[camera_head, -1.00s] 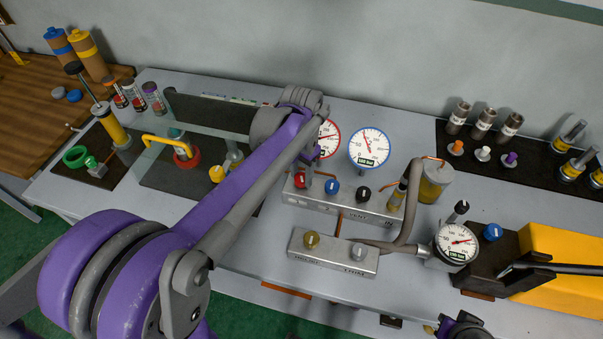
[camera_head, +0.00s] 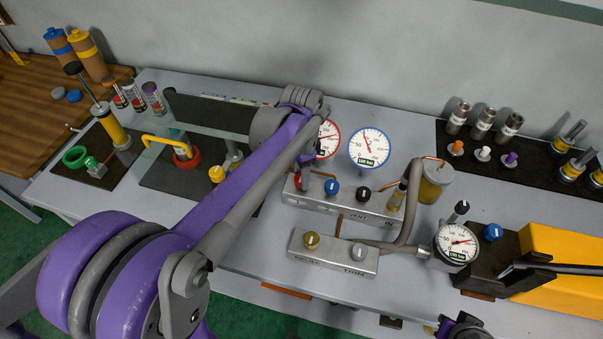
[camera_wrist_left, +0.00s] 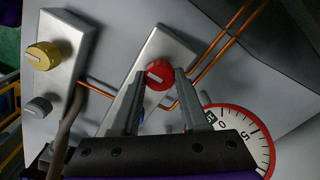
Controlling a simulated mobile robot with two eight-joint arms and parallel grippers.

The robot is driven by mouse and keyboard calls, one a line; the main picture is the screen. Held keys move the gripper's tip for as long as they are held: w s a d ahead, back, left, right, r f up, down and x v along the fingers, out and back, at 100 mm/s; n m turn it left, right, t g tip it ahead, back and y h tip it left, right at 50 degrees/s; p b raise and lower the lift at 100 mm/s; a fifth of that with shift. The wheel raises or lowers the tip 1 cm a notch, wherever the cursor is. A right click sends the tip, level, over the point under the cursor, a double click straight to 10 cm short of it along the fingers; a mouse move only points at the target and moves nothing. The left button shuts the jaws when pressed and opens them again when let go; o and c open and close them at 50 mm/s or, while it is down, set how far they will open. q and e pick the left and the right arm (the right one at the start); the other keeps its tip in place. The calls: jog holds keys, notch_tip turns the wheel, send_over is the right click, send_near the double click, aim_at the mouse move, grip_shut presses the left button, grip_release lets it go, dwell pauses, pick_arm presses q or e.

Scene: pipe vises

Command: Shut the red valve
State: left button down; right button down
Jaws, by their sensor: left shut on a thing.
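The red valve is a round red knob with a pale pointer mark, seen in the left wrist view (camera_wrist_left: 159,75). It sits on a grey metal block (camera_head: 345,208), beside a blue knob (camera_head: 332,187) and a black knob (camera_head: 363,194). My left gripper (camera_wrist_left: 160,78) is shut on the red knob, one finger on each side.
A blue-rimmed gauge (camera_head: 369,148) stands behind the block. A front block carries a brass knob (camera_head: 312,241) and a grey knob (camera_head: 359,252). A grey pipe (camera_head: 410,215) and a glass jar (camera_head: 433,182) stand to the right. My left arm crosses over the left of the bench.

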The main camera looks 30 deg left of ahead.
pick_arm(q)
jog(key=shift+c, duration=2.1)
grip_release()
notch_tip(320, 180, up, 11)
jog(key=shift+p, duration=0.35)
jog(key=shift+f, duration=0.1)
